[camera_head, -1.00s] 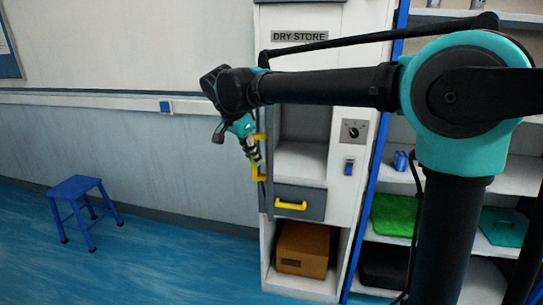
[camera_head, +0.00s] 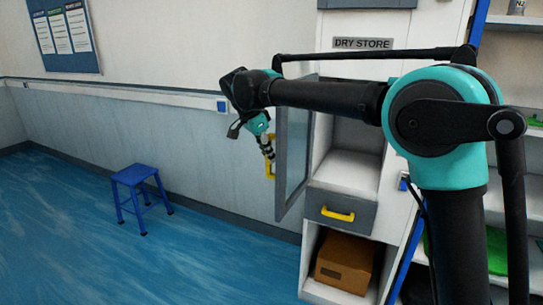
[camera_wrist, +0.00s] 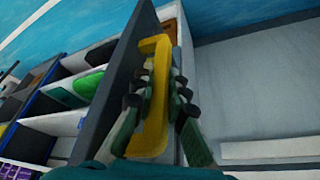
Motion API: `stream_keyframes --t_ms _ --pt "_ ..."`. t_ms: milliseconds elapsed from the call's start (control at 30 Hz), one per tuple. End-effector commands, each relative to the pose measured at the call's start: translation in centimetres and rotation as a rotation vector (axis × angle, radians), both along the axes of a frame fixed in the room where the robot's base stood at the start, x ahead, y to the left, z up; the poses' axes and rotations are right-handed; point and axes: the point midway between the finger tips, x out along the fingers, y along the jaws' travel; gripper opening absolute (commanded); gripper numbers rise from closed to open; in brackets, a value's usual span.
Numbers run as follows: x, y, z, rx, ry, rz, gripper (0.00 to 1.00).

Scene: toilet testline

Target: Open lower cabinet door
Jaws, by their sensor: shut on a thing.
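The cabinet door (camera_head: 293,150) is a grey-framed panel with a pale pane, hinged on the dry store cabinet (camera_head: 352,172). It stands swung out from the cabinet front, with the compartment behind it showing. Its yellow handle (camera_head: 270,170) is on the left, outer side of the door. My gripper (camera_head: 268,154) is at this handle. In the wrist view my gripper (camera_wrist: 158,98) has its dark fingers on both sides of the yellow handle (camera_wrist: 152,110), shut on it. The door's edge (camera_wrist: 118,75) shows beside the handle there.
Below the door is a grey drawer (camera_head: 360,214) with a yellow handle, and under it a cardboard box (camera_head: 345,262). A blue stool (camera_head: 139,180) stands on the floor to the left. Open floor (camera_head: 215,255) lies between stool and cabinet.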

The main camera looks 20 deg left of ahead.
Motion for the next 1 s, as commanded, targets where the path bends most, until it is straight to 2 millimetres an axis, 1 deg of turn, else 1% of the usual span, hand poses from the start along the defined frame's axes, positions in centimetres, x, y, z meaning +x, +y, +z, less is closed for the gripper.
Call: stream_keyframes --t_ms 233,267,400,433,767,867,1000 --pt "0.0 0.0 0.0 0.001 0.001 0.000 0.00" --pt "0.0 0.0 0.0 0.001 0.001 0.000 0.14" --pt "0.0 0.0 0.0 0.001 0.001 0.000 0.32" --pt "0.0 0.0 0.0 0.001 0.001 0.000 0.34" --pt "-0.1 0.0 0.2 0.000 0.000 0.000 0.34" --pt "-0.3 0.2 0.9 0.000 0.000 0.001 0.34" --pt "-1.0 0.7 3.1 0.000 0.000 0.001 0.34"
